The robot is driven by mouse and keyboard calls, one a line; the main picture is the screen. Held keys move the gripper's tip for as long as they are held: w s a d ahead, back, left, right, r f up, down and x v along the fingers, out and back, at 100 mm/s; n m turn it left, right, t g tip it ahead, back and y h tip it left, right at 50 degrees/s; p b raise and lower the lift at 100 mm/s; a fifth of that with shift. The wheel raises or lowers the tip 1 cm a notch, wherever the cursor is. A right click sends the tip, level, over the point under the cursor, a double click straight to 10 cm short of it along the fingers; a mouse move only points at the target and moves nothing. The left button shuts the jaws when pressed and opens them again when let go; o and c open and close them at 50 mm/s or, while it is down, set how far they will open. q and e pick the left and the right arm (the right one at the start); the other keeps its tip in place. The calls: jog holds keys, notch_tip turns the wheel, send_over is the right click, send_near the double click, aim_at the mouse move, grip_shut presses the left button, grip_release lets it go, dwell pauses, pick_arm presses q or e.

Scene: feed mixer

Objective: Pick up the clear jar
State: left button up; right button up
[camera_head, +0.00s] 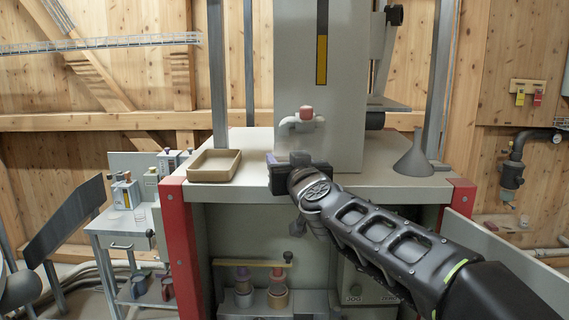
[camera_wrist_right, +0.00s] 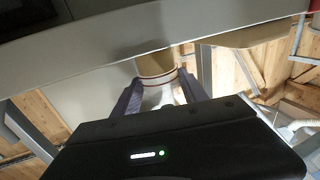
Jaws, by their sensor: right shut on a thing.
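My right gripper (camera_head: 290,162) is at the front edge of the machine's grey shelf, near its middle. In the right wrist view its two dark fingers (camera_wrist_right: 160,95) are closed on the sides of a clear jar (camera_wrist_right: 154,68) with a reddish band around it. In the head view the gripper and wrist hide most or all of this jar. I cannot tell whether it touches the shelf or is lifted. My left gripper is not in view.
A tan open tray (camera_head: 214,176) sits on the shelf (camera_head: 245,185) to the left, a grey funnel (camera_head: 414,158) to the right. A red-topped white fitting (camera_head: 303,119) juts out behind my gripper. Two banded containers (camera_head: 243,288) (camera_head: 278,288) stand below. A side cart (camera_head: 122,222) is at left.

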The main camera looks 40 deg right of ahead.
jog(key=shift+r, duration=0.1)
jog(key=shift+r+p, duration=0.3)
jog(key=shift+p, duration=0.2)
jog(key=p+v, duration=0.3)
jog(key=v, duration=1.5)
jog(key=shift+w+f, duration=0.1)
jog(key=shift+f, duration=0.1)
